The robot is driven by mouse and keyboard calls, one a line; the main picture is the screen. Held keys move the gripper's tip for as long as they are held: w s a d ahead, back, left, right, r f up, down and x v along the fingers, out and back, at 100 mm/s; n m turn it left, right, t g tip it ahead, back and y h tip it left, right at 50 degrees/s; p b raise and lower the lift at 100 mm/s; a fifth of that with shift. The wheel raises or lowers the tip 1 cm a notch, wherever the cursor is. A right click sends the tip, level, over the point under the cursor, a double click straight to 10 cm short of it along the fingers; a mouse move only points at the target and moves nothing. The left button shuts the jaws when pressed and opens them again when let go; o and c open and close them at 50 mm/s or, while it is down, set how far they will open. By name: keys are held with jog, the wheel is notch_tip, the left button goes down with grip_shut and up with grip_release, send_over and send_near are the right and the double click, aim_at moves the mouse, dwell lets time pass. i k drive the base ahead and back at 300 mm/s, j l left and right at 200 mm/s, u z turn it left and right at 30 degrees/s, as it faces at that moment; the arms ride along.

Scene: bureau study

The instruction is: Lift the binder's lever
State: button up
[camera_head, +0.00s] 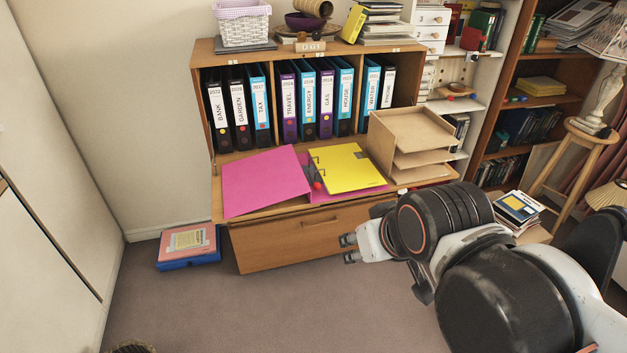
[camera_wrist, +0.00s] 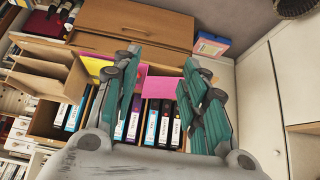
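The open pink binder (camera_head: 265,180) lies on the bureau's writing surface, and its pink cover also shows in the wrist view (camera_wrist: 160,87). Yellow sheets (camera_head: 348,168) lie on its right half, beside the metal rings. The binder's lever (camera_head: 318,186), with a red end, is small beside the lower left of the sheets; I cannot tell its exact angle. It is not discernible in the wrist view. My gripper (camera_head: 348,248) is in front of the drawer, below and right of the binder, apart from it. In the wrist view its fingers (camera_wrist: 162,58) are spread and empty.
Several upright labelled binders (camera_head: 290,100) fill the shelf behind. A wooden letter tray (camera_head: 412,140) stands right of the open binder. A blue and pink box (camera_head: 188,246) lies on the floor at left. The floor before the drawer (camera_head: 300,236) is clear.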

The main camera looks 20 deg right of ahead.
aim_at(316, 185)
jog(key=i+l, duration=0.25)
jog(key=l, duration=0.15)
jog(key=i+l, duration=0.55)
jog(key=l, duration=0.2)
jog(key=j+u, duration=0.05)
